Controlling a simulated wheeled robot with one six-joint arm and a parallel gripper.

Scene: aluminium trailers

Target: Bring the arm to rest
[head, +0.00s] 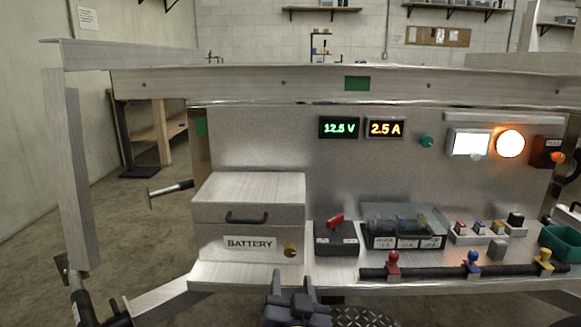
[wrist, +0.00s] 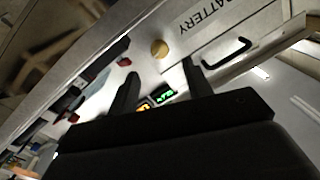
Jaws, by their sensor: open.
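My gripper (head: 293,287) shows at the bottom centre of the head view, in front of the trailer's shelf and below the battery box. In the wrist view my gripper (wrist: 160,82) has its two dark fingers apart, with nothing between them. The aluminium battery box (head: 249,215) has a closed lid, a black handle, a BATTERY label and a brass-coloured round knob. In the wrist view the battery box (wrist: 188,47) appears upside down and tilted, beyond the fingertips. The rest of my arm is mostly out of the head view.
The trailer panel (head: 260,140) carries lit displays reading 12.5 V and 2.5 A, a lit white panel and a glowing round lamp. A black box with a red switch (head: 336,237), a fuse box (head: 404,228) and coloured plugs (head: 393,263) line the shelf. Open floor lies left.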

